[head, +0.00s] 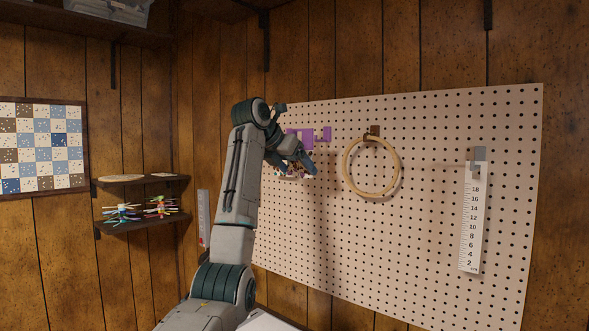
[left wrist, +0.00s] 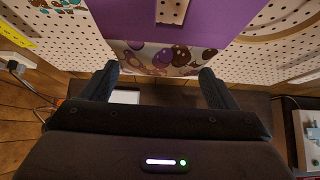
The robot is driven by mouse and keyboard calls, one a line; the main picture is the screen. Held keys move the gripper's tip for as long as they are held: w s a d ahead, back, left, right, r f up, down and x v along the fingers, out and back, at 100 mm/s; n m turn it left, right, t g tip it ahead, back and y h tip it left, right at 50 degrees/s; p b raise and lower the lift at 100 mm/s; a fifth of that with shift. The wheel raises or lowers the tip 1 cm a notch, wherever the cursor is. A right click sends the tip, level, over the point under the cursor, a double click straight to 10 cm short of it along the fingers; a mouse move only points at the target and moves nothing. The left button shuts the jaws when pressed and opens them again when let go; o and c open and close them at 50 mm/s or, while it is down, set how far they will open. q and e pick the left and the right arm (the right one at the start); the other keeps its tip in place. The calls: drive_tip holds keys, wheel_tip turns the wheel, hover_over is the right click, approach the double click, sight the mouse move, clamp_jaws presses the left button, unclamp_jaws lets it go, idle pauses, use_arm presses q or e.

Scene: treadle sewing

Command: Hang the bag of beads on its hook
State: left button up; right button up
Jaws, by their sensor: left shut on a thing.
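The bag of beads has a purple header card (head: 300,138) and a patterned bead pouch (head: 288,174), partly hidden by my gripper in the head view. My left gripper (head: 304,160) is shut on the bag, in front of the pegboard. In the left wrist view, the beads (left wrist: 160,56) show between the fingers, and the purple card (left wrist: 215,22) has a slot with pegboard showing through it. My right gripper is out of view.
The pegboard (head: 430,220) fills the right side. A wooden hoop (head: 346,172) hangs from a brown hook right of my gripper, and a ruler (head: 470,225) hangs farther right. Wall shelves (head: 145,222) with thread-like bundles stand left. The board below the hoop is clear.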

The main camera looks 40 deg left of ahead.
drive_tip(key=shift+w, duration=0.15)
use_arm(q)
drive_tip(key=shift+w+r, duration=0.1)
drive_tip(key=shift+w, duration=0.1)
drive_tip(key=shift+w+p, duration=0.4)
drive_tip(key=shift+p, duration=0.2)
drive_tip(key=w+p, duration=0.2)
drive_tip(key=w, duration=0.1)
drive_tip(key=w+p, duration=0.2)
drive_tip(key=p, duration=0.1)
drive_tip(key=w+p, duration=0.3)
drive_tip(key=shift+w+d+f, duration=0.25)
drive_tip(key=shift+w+d, duration=0.1)
drive_tip(key=shift+d, duration=0.05)
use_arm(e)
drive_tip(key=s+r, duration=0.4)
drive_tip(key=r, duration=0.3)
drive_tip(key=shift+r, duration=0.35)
use_arm(q)
drive_tip(key=shift+f+b, duration=0.3)
drive_tip(key=shift+f, duration=0.55)
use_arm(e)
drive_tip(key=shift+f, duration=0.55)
